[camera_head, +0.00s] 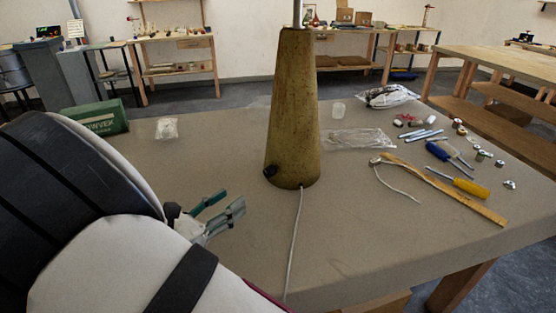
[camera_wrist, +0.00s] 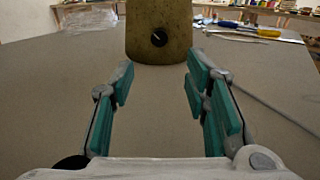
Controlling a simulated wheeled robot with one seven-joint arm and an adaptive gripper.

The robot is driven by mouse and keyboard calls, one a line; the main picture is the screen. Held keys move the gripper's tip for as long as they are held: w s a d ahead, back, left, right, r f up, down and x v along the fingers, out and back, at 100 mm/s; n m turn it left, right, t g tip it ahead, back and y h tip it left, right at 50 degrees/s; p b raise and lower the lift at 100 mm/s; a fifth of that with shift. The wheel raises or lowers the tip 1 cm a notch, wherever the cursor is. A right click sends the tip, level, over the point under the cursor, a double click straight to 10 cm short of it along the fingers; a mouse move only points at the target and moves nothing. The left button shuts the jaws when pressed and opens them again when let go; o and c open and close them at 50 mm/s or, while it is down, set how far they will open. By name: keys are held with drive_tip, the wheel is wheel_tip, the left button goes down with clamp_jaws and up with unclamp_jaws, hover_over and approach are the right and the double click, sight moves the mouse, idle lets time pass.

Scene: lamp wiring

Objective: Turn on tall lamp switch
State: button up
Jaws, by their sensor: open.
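The tall lamp's base (camera_head: 292,120) is a tapered, mottled yellow-brown column standing upright on the table, with a metal rod rising from its top. A dark round switch (camera_head: 269,170) sits low on its left side. In the wrist view the switch (camera_wrist: 159,37) shows as a black disc with a thin light line, on the lamp base (camera_wrist: 150,15) straight ahead. My gripper (camera_head: 222,205) is left of the lamp, apart from it. In the wrist view my gripper (camera_wrist: 165,85) is open, with teal pads wide apart and nothing between them.
A white cord (camera_head: 296,245) runs from the lamp base to the front edge. A green box (camera_head: 100,117) and small plastic bag (camera_head: 167,129) lie left. A clear bag (camera_head: 357,139), wooden strip (camera_head: 440,188) and yellow screwdriver (camera_head: 460,184) lie right.

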sight(267, 173)
drive_tip(key=x, duration=1.3)
drive_tip(key=shift+w+d+b, duration=0.15)
drive_tip(key=shift+w+b, duration=0.2)
drive_tip(key=shift+b, duration=0.05)
clamp_jaws()
